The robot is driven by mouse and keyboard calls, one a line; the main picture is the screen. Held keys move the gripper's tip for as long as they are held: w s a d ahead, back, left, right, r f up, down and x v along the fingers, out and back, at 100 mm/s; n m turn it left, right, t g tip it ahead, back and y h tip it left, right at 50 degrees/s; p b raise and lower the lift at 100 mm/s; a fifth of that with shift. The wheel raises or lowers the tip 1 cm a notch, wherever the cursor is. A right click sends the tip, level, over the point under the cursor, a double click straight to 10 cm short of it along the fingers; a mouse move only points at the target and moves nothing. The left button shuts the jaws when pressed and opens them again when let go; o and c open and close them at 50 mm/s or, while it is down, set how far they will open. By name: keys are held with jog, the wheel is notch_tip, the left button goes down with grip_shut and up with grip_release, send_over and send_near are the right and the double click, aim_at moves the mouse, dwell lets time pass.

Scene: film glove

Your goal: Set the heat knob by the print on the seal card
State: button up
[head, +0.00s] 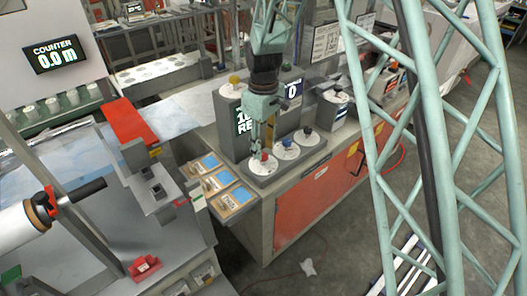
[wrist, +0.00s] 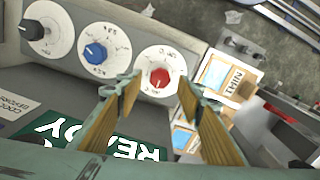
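Three round white dials sit in a row on a grey control box, with a red knob (wrist: 159,78), a blue knob (wrist: 95,53) and a black knob (wrist: 33,29). In the head view they are the red knob (head: 264,156), blue knob (head: 287,143) and black knob (head: 308,130). Their labels are too small to tell which is heat. My gripper (wrist: 160,92) is open and empty, its fingers apart just short of the red knob in the wrist view. In the head view my gripper (head: 264,143) hangs over the red dial. Printed cards (head: 213,181) lie in wooden holders beside the box; I cannot tell which is the seal card.
A green READY screen (wrist: 100,143) stands behind the dials, close under my fingers. A yellow knob (head: 234,80) tops the box behind. The floor at lower middle is mostly clear.

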aim_at(265, 156)
notch_tip(265, 156, up, 9)
jog(key=shift+r, duration=0.15)
dwell(0.4)
dwell(0.5)
jog(key=s+d+r+m+t+b, duration=0.15)
jog(key=s+d+r+m, duration=0.35)
jog(key=s+d+r, duration=1.3)
jog(key=s+d+r+m+t, duration=0.1)
jog(key=s+d+m, duration=0.2)
jog(key=s, duration=1)
jog(key=s+d+r+m+t, duration=0.1)
jog(key=s+d, duration=0.4)
jog(key=s, duration=0.8)
jog(key=r+m, duration=0.1)
jog(key=m, duration=0.1)
jog(key=shift+d+r+m+b, duration=0.25)
jog(key=shift+d+m+b, duration=0.05)
jog(key=shift+d+b, duration=0.05)
